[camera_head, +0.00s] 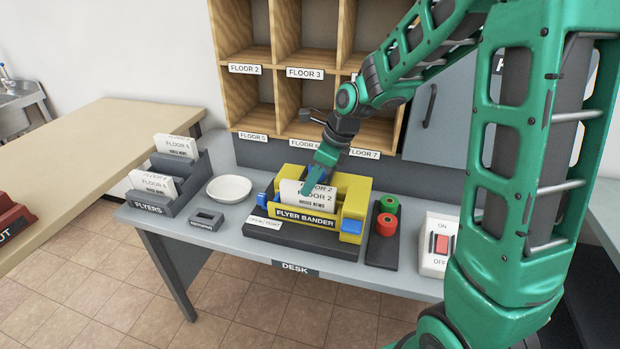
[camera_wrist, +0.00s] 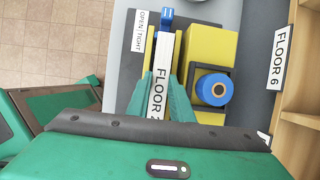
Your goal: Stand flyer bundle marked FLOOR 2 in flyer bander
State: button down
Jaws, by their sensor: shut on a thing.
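The flyer bundle marked FLOOR 2 (camera_head: 316,203) stands upright in the slot of the yellow flyer bander (camera_head: 355,199) on the desk. My gripper (camera_head: 311,186) is shut on the top of the bundle from above. In the wrist view the green fingers of my gripper (camera_wrist: 163,100) sit on both sides of the bundle's top edge (camera_wrist: 160,88), between the yellow parts of the bander (camera_wrist: 208,48). How far the bundle's bottom is seated is hidden by the bander's front wall.
Right of the bander are a tape stand with red and green rolls (camera_head: 387,222) and an ON/OFF switch box (camera_head: 437,246). Wooden pigeonholes (camera_head: 292,75) rise behind.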

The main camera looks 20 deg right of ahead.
jog(key=shift+f, duration=0.2)
jog(key=c, duration=1.5)
grip_release()
jog(key=shift+r, duration=3.55)
jog(key=s+d+n+g+h, duration=0.1)
jog(key=s+d+n+h, duration=0.2)
jog(key=s+d+n, duration=1.1)
jog(key=s, duration=0.4)
jog(key=s+d+n+g, duration=0.1)
jog(key=s+n, duration=0.1)
jog(key=s, duration=0.5)
jog(key=s+d+n, duration=0.2)
jog(key=s, duration=0.4)
jog(key=shift+s+d+f+n+g, duration=0.15)
jog(key=shift+d+f+n+g, duration=0.15)
jog(key=shift+d+n+g, duration=0.1)
